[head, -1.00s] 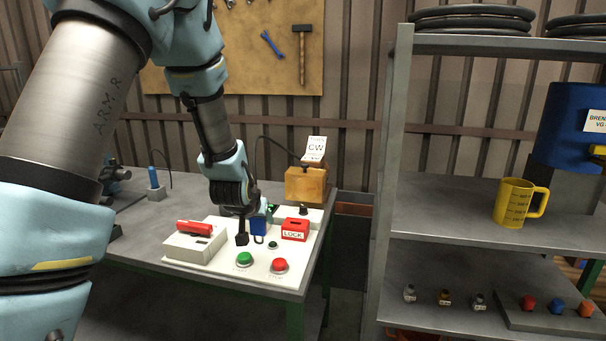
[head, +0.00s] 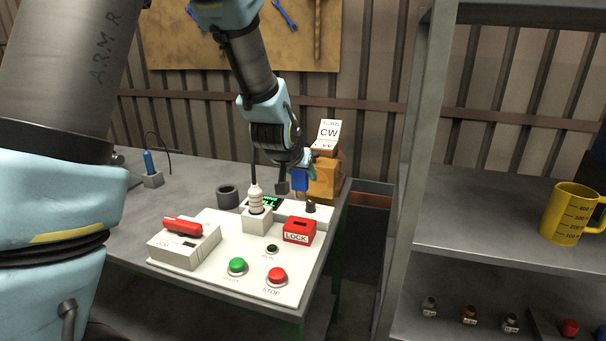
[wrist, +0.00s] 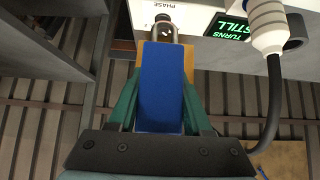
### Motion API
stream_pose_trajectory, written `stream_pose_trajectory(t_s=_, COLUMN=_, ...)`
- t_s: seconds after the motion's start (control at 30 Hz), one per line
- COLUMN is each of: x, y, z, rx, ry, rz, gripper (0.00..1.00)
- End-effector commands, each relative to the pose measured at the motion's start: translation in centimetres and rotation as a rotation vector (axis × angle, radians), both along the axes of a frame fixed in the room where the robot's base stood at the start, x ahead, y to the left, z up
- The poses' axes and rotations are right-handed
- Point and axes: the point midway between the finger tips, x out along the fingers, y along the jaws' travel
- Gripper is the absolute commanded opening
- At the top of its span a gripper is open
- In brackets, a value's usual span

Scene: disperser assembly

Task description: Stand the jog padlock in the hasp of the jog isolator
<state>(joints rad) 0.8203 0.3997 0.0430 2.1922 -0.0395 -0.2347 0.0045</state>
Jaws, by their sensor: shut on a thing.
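My gripper (head: 296,178) is shut on the blue padlock (head: 300,181) and holds it above the back right of the control panel. In the wrist view the blue padlock body (wrist: 162,88) lies between the green fingers. Its metal shackle (wrist: 170,20) points to the top of that picture, away from the palm. The hasp is not clearly visible.
The white panel (head: 205,266) carries a green button (head: 237,266), a red STOP button (head: 276,276), a red LOCK box (head: 299,232) and a cabled plug (head: 256,203). An orange box (head: 326,178) stands behind the padlock. A shelf unit (head: 440,225) stands at right.

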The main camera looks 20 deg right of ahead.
Motion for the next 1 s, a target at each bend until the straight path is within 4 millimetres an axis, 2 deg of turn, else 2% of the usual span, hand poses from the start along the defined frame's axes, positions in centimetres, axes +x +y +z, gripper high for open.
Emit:
stream_pose_trajectory(t_s=0.17, x=0.0, y=0.0, z=-0.6, rx=-0.001, ry=-0.001, rz=0.000, gripper=0.00)
stream_pose_trajectory(t_s=0.7, x=0.0, y=0.0, z=-5.3, rx=0.000, ry=-0.001, rz=0.001, gripper=0.00)
stream_pose_trajectory(t_s=1.0, x=0.0, y=0.0, z=-5.8, rx=0.000, ry=-0.001, rz=0.001, gripper=0.00)
